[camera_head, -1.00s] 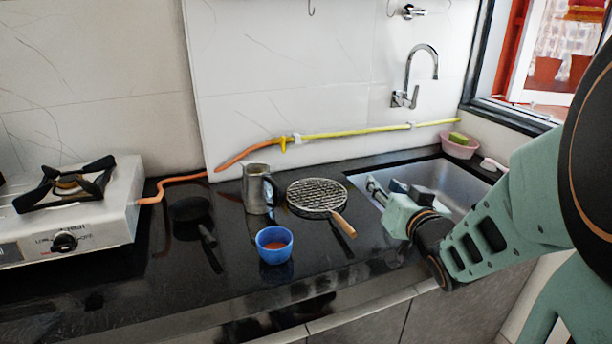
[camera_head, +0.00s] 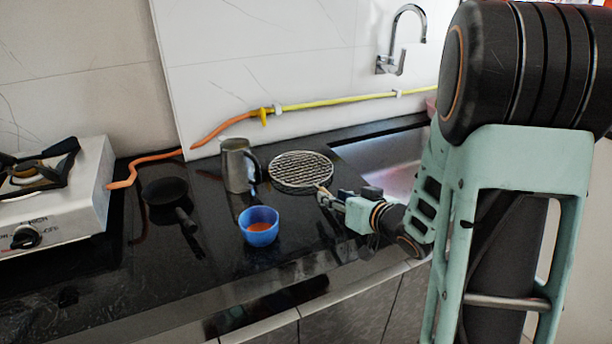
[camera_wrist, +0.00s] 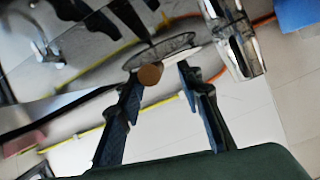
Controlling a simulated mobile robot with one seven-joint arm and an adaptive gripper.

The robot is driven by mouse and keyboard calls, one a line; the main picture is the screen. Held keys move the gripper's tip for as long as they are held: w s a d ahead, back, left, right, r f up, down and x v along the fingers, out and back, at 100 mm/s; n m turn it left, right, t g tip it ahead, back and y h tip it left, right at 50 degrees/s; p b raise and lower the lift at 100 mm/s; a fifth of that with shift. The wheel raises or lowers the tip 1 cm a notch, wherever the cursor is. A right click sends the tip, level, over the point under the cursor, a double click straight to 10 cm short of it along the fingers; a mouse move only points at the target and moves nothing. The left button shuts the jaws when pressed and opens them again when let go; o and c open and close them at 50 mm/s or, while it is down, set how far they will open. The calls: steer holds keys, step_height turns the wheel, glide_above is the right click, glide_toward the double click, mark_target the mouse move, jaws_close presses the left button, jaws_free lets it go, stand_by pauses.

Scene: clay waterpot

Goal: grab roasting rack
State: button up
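The roasting rack (camera_head: 300,169) is a round wire grid lying on the black counter, between the metal jug and the sink. Its wooden handle points toward the front right. My gripper (camera_head: 324,196) is at the handle, and covers most of it in the head view. In the wrist view the rack (camera_wrist: 165,50) is seen at a low slant. The round brown end of its handle (camera_wrist: 150,74) shows between the fingertips of my open gripper (camera_wrist: 162,79), nearer the left finger. Whether a finger touches the handle cannot be told.
A metal jug (camera_head: 237,166) stands just left of the rack. A blue bowl (camera_head: 259,232) with orange contents sits in front. A black pan (camera_head: 164,191) and a gas stove (camera_head: 62,205) are to the left. The sink (camera_head: 385,160) is at the right.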

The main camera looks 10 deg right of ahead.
mark_target(325, 190)
steer(key=b+x, duration=0.1)
steer(key=x, duration=0.4)
steer(key=shift+w, duration=0.5)
steer(key=shift+r, duration=0.1)
jaws_close()
